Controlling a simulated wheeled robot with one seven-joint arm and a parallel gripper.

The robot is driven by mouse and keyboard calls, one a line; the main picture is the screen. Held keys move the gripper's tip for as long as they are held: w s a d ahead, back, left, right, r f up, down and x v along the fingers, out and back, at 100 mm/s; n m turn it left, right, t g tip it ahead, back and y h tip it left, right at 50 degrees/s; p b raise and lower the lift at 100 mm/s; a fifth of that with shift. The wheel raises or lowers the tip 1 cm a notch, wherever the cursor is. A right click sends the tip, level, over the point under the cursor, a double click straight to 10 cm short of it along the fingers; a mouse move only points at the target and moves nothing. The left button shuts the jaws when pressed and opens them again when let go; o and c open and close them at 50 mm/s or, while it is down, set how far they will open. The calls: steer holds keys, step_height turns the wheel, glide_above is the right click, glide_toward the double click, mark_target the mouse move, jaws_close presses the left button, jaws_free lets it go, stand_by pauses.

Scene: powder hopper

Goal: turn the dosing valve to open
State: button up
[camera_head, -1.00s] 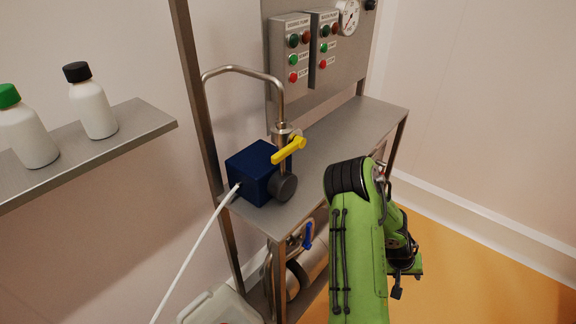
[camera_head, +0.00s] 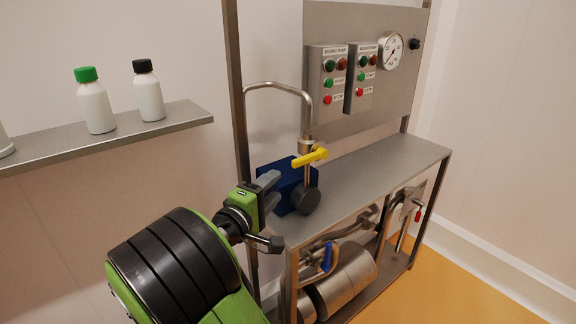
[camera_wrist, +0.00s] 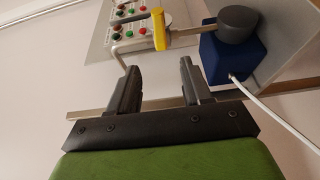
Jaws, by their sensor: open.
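The valve with the yellow lever (camera_head: 311,157) sits on the steel pipe above the blue pump box (camera_head: 302,184), at the left end of the steel bench. The lever points to the right and slightly up in the head view. In the wrist view the yellow lever (camera_wrist: 159,30) is beyond my fingertips, and the blue box (camera_wrist: 218,58) is to their right. My gripper (camera_head: 271,183) is open and empty. It is to the left of the lever and lower in the head view, overlapping the blue box's left edge. I cannot tell whether it touches the box.
The bench top (camera_head: 375,172) is clear to the right. A panel (camera_head: 432,70) with buttons and a gauge (camera_head: 391,50) stands behind. Below are valves with a blue handle (camera_head: 327,256) and a red handle (camera_head: 418,215). Bottles stand on the shelf (camera_head: 180,118) at left. A white hose (camera_wrist: 270,110) leaves the box.

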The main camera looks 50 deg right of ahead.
mark_target(297, 166)
steer(key=d, duration=0.4)
steer(key=w+d, duration=0.1)
steer(key=d, duration=0.4)
steer(key=w+d, duration=0.1)
steer(key=d, duration=0.4)
steer(key=shift+w+d, duration=0.2)
steer(key=shift+d, duration=0.05)
jaws_close()
